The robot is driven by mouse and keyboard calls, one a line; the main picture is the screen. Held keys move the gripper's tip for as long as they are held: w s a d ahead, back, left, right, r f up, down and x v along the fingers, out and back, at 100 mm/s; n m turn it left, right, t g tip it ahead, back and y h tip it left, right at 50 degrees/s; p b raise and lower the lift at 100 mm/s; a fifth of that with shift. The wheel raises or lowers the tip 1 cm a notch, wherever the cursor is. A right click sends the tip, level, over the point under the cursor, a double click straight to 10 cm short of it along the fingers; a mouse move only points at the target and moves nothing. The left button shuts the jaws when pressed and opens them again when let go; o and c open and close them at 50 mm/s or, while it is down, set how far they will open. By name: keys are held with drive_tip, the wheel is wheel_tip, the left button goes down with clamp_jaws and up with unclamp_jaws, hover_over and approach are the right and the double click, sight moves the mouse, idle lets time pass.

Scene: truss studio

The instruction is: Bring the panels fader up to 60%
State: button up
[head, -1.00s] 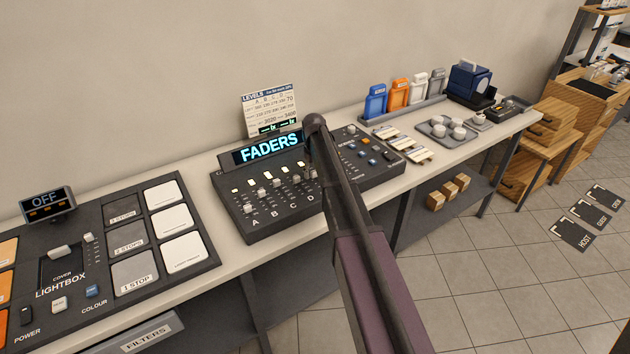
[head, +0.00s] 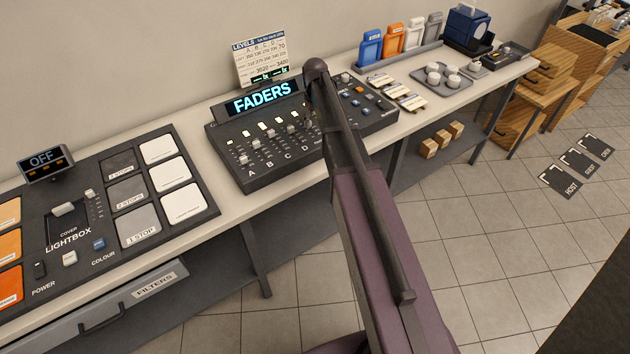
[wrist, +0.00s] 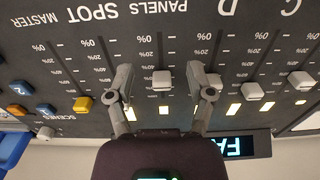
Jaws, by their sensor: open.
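The fader desk (head: 232,172), dark with a lit FADERS sign (head: 263,97), stands on the bench in the head view; my arm covers part of it. The wrist view shows it upside down. There the white panels fader cap (wrist: 162,80) sits partway along its slot, in line with the PANELS label (wrist: 165,7). Its exact percentage is too small to read surely. My gripper (wrist: 159,76) is open, one finger on each side of that cap, with gaps visible. Height over the desk is unclear. My gripper is hidden in the head view.
The lightbox panel (head: 105,225) lies left of the desk. A levels card (head: 260,62) stands behind it. Scene buttons (head: 365,98) lie to its right.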

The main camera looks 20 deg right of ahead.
drive_tip(key=shift+r+p, duration=4.85)
drive_tip(key=shift+r, duration=0.35)
drive_tip(key=s+a+f+m+b, duration=0.2)
drive_tip(key=s+f+b, duration=0.4)
drive_tip(key=s, duration=0.6)
drive_tip(key=s+a+f+m+b, duration=0.2)
drive_tip(key=s+a+f+b, duration=0.3)
drive_tip(key=s, duration=0.8)
drive_tip(key=shift+a+f+m+b, duration=0.15)
drive_tip(key=shift+f+m+b, duration=0.15)
drive_tip(key=shift+f+b, duration=0.6)
drive_tip(key=shift+s, duration=0.1)
drive_tip(key=shift+s+a+n, duration=0.2)
drive_tip(key=shift+s+n, duration=0.3)
drive_tip(key=shift+s, duration=0.6)
